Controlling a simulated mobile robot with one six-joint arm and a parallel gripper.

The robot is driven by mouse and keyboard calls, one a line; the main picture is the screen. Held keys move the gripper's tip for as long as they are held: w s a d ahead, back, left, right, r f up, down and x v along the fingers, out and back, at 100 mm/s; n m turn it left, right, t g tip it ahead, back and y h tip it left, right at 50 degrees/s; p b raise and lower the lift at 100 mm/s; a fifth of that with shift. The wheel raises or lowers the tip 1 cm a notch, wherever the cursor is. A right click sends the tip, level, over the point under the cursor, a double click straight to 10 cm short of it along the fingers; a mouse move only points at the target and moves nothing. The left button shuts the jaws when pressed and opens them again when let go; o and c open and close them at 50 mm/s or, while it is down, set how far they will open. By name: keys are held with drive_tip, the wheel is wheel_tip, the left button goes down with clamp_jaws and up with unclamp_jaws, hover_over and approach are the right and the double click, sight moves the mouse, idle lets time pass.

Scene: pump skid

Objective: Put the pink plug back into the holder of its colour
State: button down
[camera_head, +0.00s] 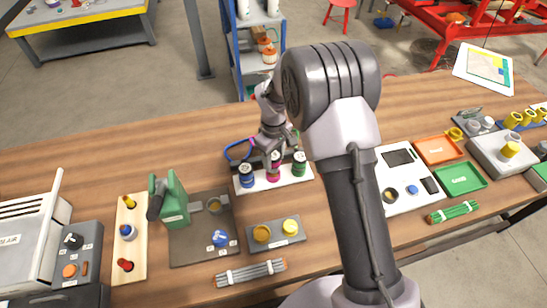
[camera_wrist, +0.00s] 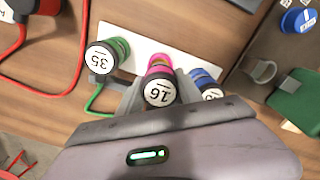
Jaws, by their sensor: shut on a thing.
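The pink plug (camera_wrist: 160,91) has a black cap with a white disc marked 16. My gripper (camera_wrist: 159,95) is shut on it, one finger on each side. In the head view my gripper (camera_head: 272,153) is over the middle of a white plate (camera_head: 287,181). The plug's pink part (camera_head: 273,174) shows below the fingers, upright over the middle position, between the blue plug (camera_head: 247,177) and the green plug (camera_head: 299,166).
A green clamp-like block (camera_head: 172,204) stands on a dark plate to the left. A grey block with yellow caps (camera_head: 277,235) lies in front. A white panel (camera_head: 411,180) and an orange tray (camera_head: 438,149) are to the right.

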drive_tip(key=shift+f+b, duration=1.2)
drive_tip(key=shift+f, duration=0.55)
idle(0.4)
drive_tip(key=c, duration=0.7)
unclamp_jaws()
drive_tip(key=shift+r, duration=0.1)
wheel_tip(320, 180, up, 17)
drive_tip(key=p, duration=0.5)
drive_tip(key=shift+r, duration=0.15)
